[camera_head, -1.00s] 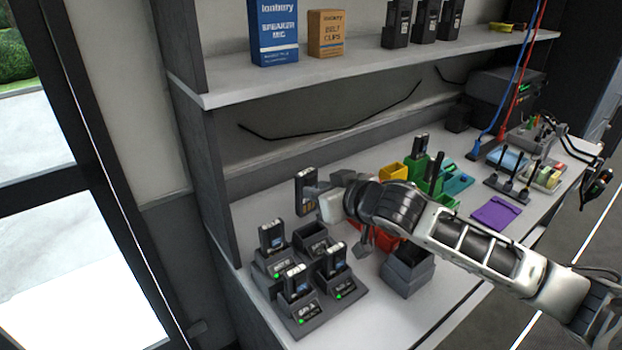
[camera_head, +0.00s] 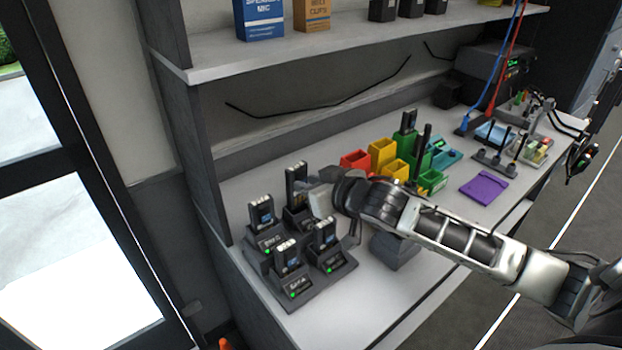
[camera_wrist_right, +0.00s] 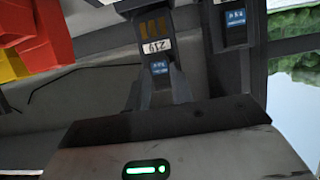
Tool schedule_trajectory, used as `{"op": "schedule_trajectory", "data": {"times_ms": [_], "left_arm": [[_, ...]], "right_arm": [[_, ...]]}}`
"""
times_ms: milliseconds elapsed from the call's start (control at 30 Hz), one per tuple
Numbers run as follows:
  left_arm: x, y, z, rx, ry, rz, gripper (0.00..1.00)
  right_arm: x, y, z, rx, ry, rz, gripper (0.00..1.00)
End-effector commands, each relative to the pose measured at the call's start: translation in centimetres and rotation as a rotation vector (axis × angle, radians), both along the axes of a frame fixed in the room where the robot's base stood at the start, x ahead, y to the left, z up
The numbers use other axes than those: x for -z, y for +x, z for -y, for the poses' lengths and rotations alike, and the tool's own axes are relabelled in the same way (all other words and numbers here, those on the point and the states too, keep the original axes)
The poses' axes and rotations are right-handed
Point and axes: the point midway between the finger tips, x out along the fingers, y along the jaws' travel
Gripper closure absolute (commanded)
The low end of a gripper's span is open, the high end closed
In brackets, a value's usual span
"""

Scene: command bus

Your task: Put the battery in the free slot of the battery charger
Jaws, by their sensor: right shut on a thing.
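The battery charger (camera_head: 318,283) is a dark block with several bays at the left end of the bench. Three bays hold black batteries: back left (camera_head: 261,212), front left (camera_head: 286,256) and front right (camera_head: 325,233). My right gripper (camera_head: 310,190) is shut on another black battery (camera_head: 296,180), upright at the back right bay (camera_head: 298,217). Its lower end meets or enters that bay; I cannot tell how deep. In the right wrist view a battery with a white label (camera_wrist_right: 157,47) appears upside down in the middle. My left gripper is not in view.
A dark open box (camera_head: 396,252) stands right of the charger, partly behind my right arm. Red, yellow and green bins (camera_head: 383,153) and a purple pad (camera_head: 484,187) lie farther right. A shelf (camera_head: 350,38) overhangs the bench. The bench front is clear.

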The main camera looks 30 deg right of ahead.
Motion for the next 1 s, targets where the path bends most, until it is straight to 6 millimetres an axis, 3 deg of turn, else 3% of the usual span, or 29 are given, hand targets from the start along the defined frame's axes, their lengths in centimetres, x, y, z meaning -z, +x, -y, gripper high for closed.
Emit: {"op": "schedule_trajectory", "data": {"times_ms": [267, 1000], "left_arm": [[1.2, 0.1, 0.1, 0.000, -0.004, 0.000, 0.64], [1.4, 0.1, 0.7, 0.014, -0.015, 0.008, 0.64]], "right_arm": [[1.6, 0.0, 0.0, 0.000, 0.000, -0.001, 1.00], [3.7, 0.1, 0.0, -0.001, 0.001, 0.003, 1.00]]}}
